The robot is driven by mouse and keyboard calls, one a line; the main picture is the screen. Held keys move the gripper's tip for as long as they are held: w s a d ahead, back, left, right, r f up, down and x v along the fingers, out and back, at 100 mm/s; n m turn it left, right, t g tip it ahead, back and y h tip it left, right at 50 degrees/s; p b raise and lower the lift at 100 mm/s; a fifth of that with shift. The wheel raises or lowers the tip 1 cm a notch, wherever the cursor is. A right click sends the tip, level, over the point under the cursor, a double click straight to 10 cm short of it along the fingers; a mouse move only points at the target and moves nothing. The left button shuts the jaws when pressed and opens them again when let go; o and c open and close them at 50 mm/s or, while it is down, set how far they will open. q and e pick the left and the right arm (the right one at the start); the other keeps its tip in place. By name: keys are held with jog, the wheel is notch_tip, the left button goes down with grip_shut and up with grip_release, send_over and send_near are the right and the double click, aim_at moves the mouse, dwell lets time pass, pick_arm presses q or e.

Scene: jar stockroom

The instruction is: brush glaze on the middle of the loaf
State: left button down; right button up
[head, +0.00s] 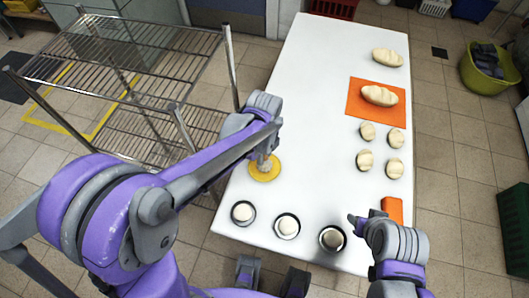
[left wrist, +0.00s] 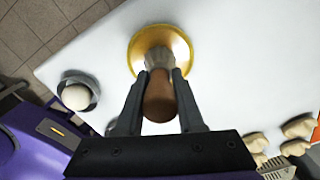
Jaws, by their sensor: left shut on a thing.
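In the head view the bowl (head: 264,176) stands on the left side of the white table, and my forearm hides most of the gripper. The scored loaf (head: 380,96) lies on an orange mat (head: 356,111) at the right, well away from the brush. My right gripper (head: 357,222) is over the near right of the table, its jaws unclear.
Another loaf (head: 388,57) lies behind the mat and several small rolls (head: 364,159) in front of it. Small round dishes, one of them here (head: 287,226), line the near edge. An orange block (head: 392,209) lies at the right edge. A wire rack (head: 120,60) stands left. The table's middle is clear.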

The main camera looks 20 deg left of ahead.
pick_arm(q)
jog(key=shift+f+b, duration=0.45)
jog(key=shift+f, duration=0.1)
dwell(2.0)
jog(key=shift+r+p, duration=2.15)
jog(key=shift+r, duration=1.45)
jog(key=shift+f, duration=0.1)
